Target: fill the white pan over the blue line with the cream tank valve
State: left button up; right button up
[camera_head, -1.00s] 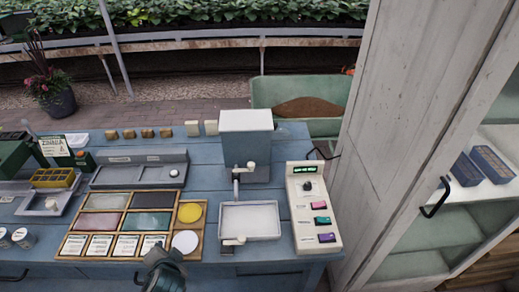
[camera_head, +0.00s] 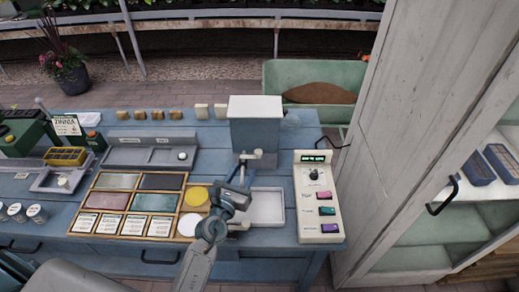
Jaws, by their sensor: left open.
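The white pan (camera_head: 268,208) sits on the blue table in front of the blue-grey tank (camera_head: 255,133) with its white top. The cream tank valve (camera_head: 252,156) is on the tank's lower front, above the pan. My left gripper (camera_head: 240,178) is open, just below and left of this valve, and looks apart from it. My left arm covers the pan's left edge. I cannot make out the blue line or any water level. My right gripper is not in view.
A white panel (camera_head: 317,200) with a dial and coloured buttons stands right of the pan. A wooden tray (camera_head: 181,200) of coloured plates lies to the left, with yellow and white discs beside my arm. A pale cabinet (camera_head: 400,130) bounds the right.

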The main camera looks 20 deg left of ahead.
aim_at(257, 154)
pick_arm(q)
jog(key=shift+m, duration=0.3)
jog(key=w, duration=0.3)
jog(key=w+d, duration=0.1)
jog(key=w, duration=0.7)
jog(key=shift+d+f, duration=0.2)
jog(key=shift+d, duration=0.1)
jog(key=shift+c, duration=0.2)
